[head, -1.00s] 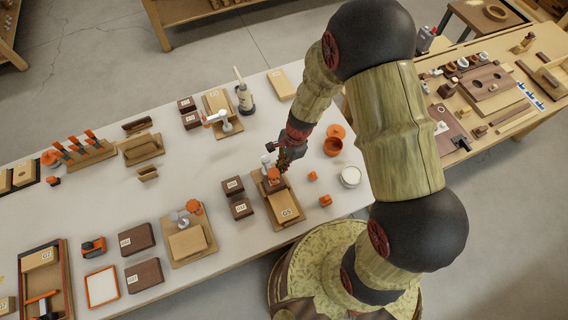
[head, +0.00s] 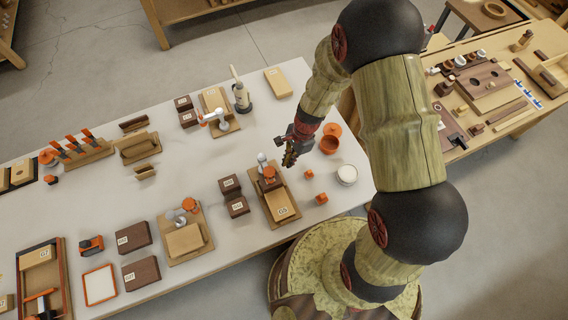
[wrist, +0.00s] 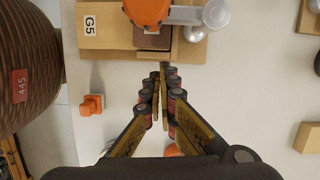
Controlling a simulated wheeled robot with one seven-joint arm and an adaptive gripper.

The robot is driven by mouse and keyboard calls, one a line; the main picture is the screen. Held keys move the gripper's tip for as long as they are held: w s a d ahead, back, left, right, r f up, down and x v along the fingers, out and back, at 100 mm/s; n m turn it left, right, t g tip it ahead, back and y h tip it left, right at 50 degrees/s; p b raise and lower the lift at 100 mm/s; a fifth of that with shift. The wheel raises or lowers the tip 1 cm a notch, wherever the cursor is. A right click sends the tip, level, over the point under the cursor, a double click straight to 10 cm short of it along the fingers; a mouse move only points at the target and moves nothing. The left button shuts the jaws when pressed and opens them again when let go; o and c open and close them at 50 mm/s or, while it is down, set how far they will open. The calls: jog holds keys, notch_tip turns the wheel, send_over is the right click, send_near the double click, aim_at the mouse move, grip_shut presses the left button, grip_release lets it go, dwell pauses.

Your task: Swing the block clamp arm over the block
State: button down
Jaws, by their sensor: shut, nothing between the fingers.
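The nearest block clamp is a wooden base (head: 293,207) with a pale block labelled G5 (head: 283,212), a dark brown block and a grey post (head: 262,158). Its clamp arm (wrist: 185,15) runs from the silver post to an orange knob (wrist: 146,10). In the wrist view the orange knob lies over the dark brown block (wrist: 152,40), beside the G5 block (wrist: 92,24). Whether the knob touches the block I cannot tell. My gripper (head: 289,163) is shut and empty, to the right of the clamp post. In the wrist view its fingertips (wrist: 162,78) are just clear of the base edge.
Small orange pieces (head: 309,174), a white-topped jar (head: 346,175) and an orange cup (head: 330,144) stand right of the clamp. Dark blocks (head: 233,196) stand left. Similar fixtures stand at lower left (head: 205,246) and behind (head: 228,130).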

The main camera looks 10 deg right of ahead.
jog(key=p+v, duration=0.1)
jog(key=v, duration=0.9)
jog(key=shift+s, duration=0.1)
jog(key=s+d+r+n+t+h+b, duration=0.1)
jog(key=s+d+r+n+t+b, duration=0.1)
jog(key=s+r+n+b, duration=0.4)
jog(key=s+d+r+n+t+h+b, duration=0.1)
jog(key=s+d+r+n+t+b, duration=0.2)
jog(key=r, duration=1.1)
jog(key=s+n+t+b, duration=0.1)
jog(key=s+n+b, duration=0.2)
jog(key=s+n, duration=0.2)
jog(key=shift+s+n+h, duration=0.2)
jog(key=shift+n+h, duration=0.1)
